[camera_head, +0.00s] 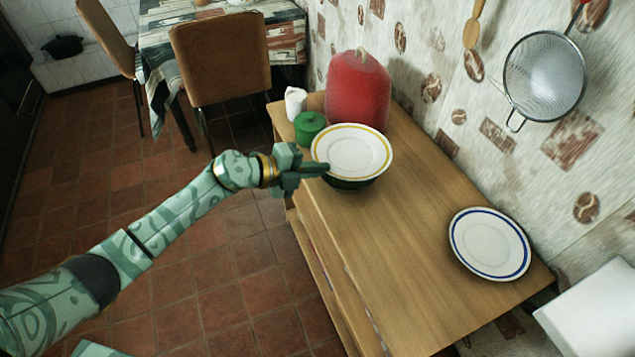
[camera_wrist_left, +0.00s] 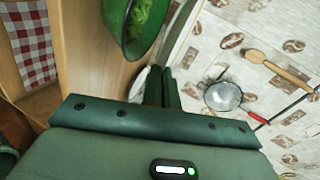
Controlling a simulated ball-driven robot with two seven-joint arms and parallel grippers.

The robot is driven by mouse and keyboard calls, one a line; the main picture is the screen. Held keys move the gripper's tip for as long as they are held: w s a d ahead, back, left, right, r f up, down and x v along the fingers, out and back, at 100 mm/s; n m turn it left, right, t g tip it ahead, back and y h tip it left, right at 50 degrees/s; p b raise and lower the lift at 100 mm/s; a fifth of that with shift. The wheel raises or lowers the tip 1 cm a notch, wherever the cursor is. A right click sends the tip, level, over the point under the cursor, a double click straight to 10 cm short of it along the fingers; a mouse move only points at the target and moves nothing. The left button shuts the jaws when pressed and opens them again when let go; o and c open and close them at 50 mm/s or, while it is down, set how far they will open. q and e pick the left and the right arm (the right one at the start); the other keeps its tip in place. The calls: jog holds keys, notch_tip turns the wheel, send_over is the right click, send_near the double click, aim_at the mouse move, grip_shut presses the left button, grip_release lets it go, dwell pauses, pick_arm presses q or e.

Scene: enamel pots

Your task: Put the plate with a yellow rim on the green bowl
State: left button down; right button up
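The plate with a yellow rim (camera_head: 352,150) is white and roughly level over the green bowl (camera_head: 350,184), hiding most of it in the head view. In the left wrist view the plate (camera_wrist_left: 184,32) shows edge-on beside the bowl (camera_wrist_left: 117,28), with a narrow gap between them; leafy green contents show in the bowl. My left gripper (camera_head: 322,167) is at the plate's left edge. In the left wrist view its fingers (camera_wrist_left: 162,88) are close together with the plate's edge between them. My right gripper is not in view.
A plate with a blue rim (camera_head: 489,244) lies at the right of the wooden cabinet top (camera_head: 400,240). A strainer (camera_head: 543,75) hangs on the wall.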

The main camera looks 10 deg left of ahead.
pick_arm(q)
jog(key=shift+w+a+f+b, duration=0.1)
jog(key=shift+w+f+b, duration=0.2)
jog(key=shift+f, duration=0.1)
notch_tip(320, 180, down, 3)
jog(key=shift+f+b, duration=0.2)
jog(key=shift+b, duration=0.9)
jog(key=shift+r, duration=0.25)
jog(key=shift+f, duration=0.6)
jog(key=c, duration=1.7)
grip_release()
jog(key=shift+r, duration=0.35)
jog(key=p+v, duration=0.3)
jog(key=v, duration=0.9)
jog(key=shift+r, duration=0.2)
